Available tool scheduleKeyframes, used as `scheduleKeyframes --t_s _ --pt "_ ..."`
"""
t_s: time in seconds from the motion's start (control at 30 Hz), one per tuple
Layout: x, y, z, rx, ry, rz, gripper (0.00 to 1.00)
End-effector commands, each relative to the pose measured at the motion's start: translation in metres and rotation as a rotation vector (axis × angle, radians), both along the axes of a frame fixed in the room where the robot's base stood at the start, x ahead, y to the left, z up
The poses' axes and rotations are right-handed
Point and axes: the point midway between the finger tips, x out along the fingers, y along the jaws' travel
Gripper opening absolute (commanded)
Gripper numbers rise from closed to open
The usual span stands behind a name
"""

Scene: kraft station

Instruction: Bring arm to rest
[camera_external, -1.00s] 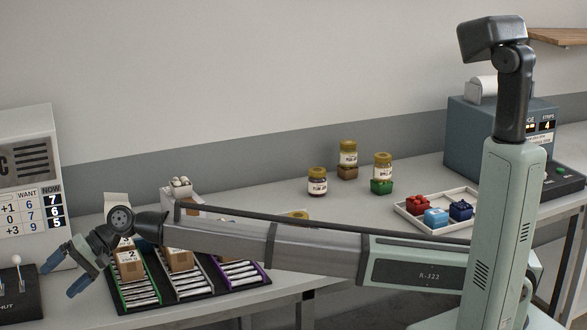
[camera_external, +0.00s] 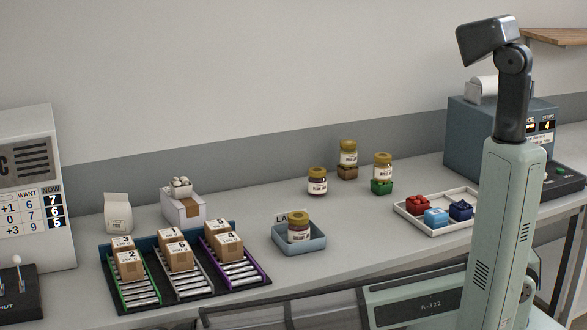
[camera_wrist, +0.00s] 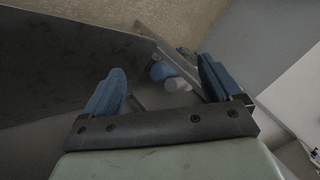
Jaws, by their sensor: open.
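My gripper (camera_wrist: 160,86) shows in the wrist view with its two blue fingers spread wide apart and nothing between them. Beyond the fingers are a dark panel, a grey bar and a small blue and pale part that I cannot identify. My gripper is out of sight there, below or beyond the picture's lower edge.
The table (camera_external: 345,248) holds a rack (camera_external: 190,300) with several cartons, a blue-grey tray (camera_external: 300,243) with a jar (camera_external: 299,226), several jars at the back, and a white tray (camera_external: 404,211) with three coloured blocks. A blue-grey machine (camera_external: 470,140) stands at right.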

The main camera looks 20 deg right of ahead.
Motion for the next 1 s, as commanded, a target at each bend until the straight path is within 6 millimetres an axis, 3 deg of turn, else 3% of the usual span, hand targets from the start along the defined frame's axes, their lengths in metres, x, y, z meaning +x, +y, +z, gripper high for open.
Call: scheduleKeyframes --t_s 0.03,0.1,0.27,0.5,0.8,1.0 --pt "0.0 -0.016 -0.024 -0.034 -0.01 0.009 0.91" --pt "0.0 -0.035 -0.054 -0.077 -0.027 0.023 0.91" --pt "-0.001 -0.085 -0.124 -0.186 -0.064 0.066 0.91" --pt "-0.009 -0.172 -0.222 -0.353 -0.108 0.143 0.91" --pt "-0.029 -0.293 -0.324 -0.557 -0.144 0.262 0.91" --pt "-0.046 -0.374 -0.375 -0.683 -0.153 0.348 0.91"
